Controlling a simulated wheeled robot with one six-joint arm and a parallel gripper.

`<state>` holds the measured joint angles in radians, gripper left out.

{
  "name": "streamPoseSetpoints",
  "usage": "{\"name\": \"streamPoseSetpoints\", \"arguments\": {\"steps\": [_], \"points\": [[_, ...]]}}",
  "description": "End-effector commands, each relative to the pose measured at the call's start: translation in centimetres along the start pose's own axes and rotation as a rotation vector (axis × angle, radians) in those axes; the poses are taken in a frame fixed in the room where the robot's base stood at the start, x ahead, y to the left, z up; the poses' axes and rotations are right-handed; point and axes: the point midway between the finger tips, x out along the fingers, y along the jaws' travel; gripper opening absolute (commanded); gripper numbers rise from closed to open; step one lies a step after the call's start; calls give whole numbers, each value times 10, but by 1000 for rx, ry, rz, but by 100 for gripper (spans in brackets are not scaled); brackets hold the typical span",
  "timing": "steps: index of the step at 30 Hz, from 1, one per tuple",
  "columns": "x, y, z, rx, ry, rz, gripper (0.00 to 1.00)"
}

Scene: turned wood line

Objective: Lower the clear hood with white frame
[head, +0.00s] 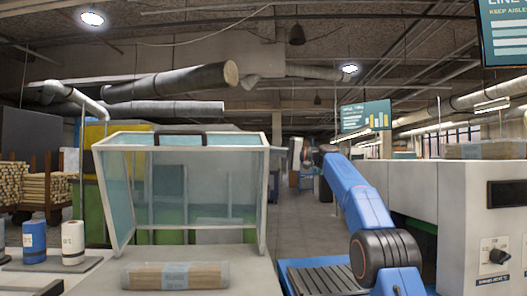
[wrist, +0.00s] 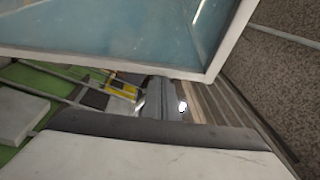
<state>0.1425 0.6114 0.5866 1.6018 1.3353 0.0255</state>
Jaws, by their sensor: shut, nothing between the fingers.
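The clear hood (head: 265,205) has a white frame and bluish see-through panels. In the head view it stands raised over the pale worktop at left of centre, with a black handle (head: 180,138) on its top edge. In the wrist view a white frame corner (wrist: 212,74) and a bluish panel (wrist: 110,28) fill the upper part. My gripper (head: 297,150) is small at the end of my blue arm, to the right of the hood's upper right corner in the picture. It is shut and empty. Its fingers are not clear in the wrist view.
A wrapped bundle of wooden rods (head: 175,275) lies on the worktop (head: 240,280) below the hood. A blue spool (head: 34,241) and a white spool (head: 73,243) stand at left. A pale machine cabinet (head: 480,220) stands at right. An open aisle (head: 305,225) runs behind.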

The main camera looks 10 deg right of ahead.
Motion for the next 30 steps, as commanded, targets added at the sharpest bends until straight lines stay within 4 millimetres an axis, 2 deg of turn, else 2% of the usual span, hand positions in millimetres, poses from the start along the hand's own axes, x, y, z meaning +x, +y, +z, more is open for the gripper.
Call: {"name": "streamPoseSetpoints", "arguments": {"steps": [20,30], "points": [[-5,3,-2,-2,0,-1,0],[-4,-8,20,-49,-1,-18,0]]}}
